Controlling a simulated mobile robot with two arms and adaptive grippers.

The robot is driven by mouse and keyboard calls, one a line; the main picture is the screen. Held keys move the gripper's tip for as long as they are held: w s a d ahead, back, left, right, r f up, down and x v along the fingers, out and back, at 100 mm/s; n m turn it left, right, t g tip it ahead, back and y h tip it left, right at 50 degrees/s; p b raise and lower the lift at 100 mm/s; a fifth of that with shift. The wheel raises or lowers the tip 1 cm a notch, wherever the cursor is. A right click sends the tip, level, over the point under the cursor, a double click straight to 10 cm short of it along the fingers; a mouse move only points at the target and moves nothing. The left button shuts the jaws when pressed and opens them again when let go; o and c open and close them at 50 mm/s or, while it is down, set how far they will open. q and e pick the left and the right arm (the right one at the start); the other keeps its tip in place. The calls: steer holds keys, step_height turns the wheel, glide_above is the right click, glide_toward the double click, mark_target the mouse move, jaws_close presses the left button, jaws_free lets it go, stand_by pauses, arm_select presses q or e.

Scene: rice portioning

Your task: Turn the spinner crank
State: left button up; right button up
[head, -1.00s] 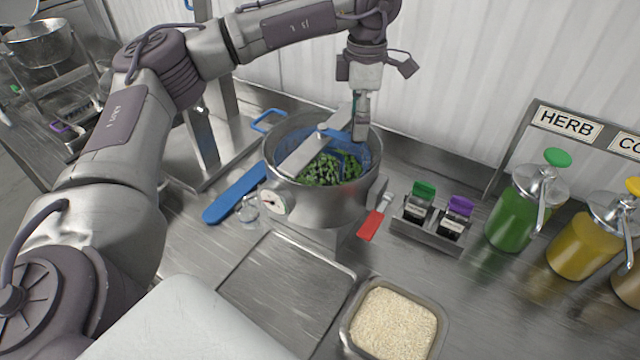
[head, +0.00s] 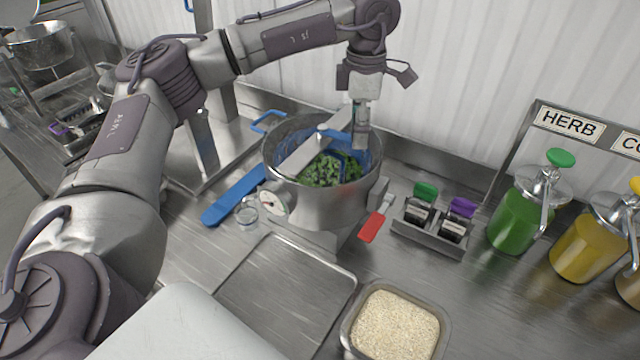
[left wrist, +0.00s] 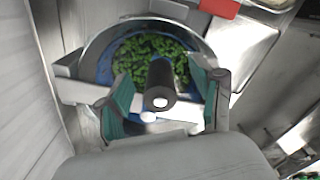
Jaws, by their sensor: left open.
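The spinner (head: 318,205) is a round metal pot on the counter with a dial on its front. A blue basket (head: 374,150) with chopped green leaves (head: 322,172) shows inside it. The metal crank bar (head: 298,158) lies across the pot's top. My left gripper (head: 361,138) points down over the back right of the rim, at the crank's outer end. In the left wrist view, the black crank handle (left wrist: 160,84) stands between the two open fingers (left wrist: 168,95), with gaps on both sides. My right gripper is not in view.
A blue lever (head: 234,195) and small glass cup (head: 247,212) lie left of the spinner. A red-handled tool (head: 374,226) and a rack of small jars (head: 430,240) stand right. A rice tray (head: 347,335) is in front. Pump jars (head: 517,225) stand far right.

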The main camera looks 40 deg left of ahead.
arm_select(q)
steer(key=shift+f+b, duration=0.3)
steer(key=shift+f, duration=0.25)
steer(key=shift+r, duration=0.15)
steer(key=shift+r+p, duration=0.35)
steer(key=c, duration=1.1)
